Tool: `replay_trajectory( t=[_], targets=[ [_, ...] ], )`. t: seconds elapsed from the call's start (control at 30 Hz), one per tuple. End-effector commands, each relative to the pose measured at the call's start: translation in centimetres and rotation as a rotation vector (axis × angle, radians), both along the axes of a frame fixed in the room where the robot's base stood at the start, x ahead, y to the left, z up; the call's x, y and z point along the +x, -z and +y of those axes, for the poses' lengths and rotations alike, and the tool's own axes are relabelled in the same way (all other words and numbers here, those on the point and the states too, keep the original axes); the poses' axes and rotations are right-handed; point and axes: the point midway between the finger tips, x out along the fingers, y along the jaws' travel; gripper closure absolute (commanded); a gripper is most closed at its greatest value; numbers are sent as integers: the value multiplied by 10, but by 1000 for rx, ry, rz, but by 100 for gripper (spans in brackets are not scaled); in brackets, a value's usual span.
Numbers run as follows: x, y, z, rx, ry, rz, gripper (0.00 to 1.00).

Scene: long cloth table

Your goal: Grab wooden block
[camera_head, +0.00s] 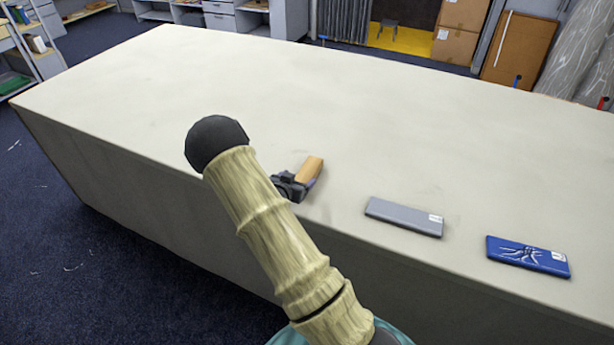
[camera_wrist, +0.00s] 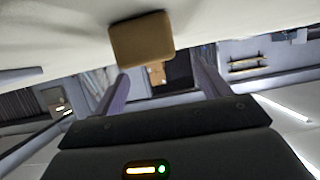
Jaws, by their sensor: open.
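The wooden block (camera_head: 310,170) is a tan-orange block on the cloth table near its front edge. In the wrist view the block (camera_wrist: 141,40) appears just beyond the fingertips, toward the upper middle. My gripper (camera_head: 303,190) is at the table's front edge, right beside the block, partly hidden behind my arm. In the wrist view my gripper (camera_wrist: 163,80) shows two purple-grey fingers set apart with nothing held between them. I cannot tell whether a finger touches the block.
The long cloth table (camera_head: 300,90) is mostly bare behind the block. A grey flat case (camera_head: 404,216) and a blue flat case (camera_head: 528,256) lie to the right near the front edge. Shelves and cardboard boxes (camera_head: 460,30) stand beyond the table.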

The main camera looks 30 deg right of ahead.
Motion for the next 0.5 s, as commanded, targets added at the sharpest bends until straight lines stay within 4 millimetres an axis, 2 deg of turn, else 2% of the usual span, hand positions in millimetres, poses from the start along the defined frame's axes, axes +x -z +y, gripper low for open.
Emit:
replay_trajectory(
  t=[0.23, 0.5],
  targets=[
    [16, 12, -30, 0, 2, 1, 25],
    [22, 17, -35, 0, 0, 0, 25]
  ],
)
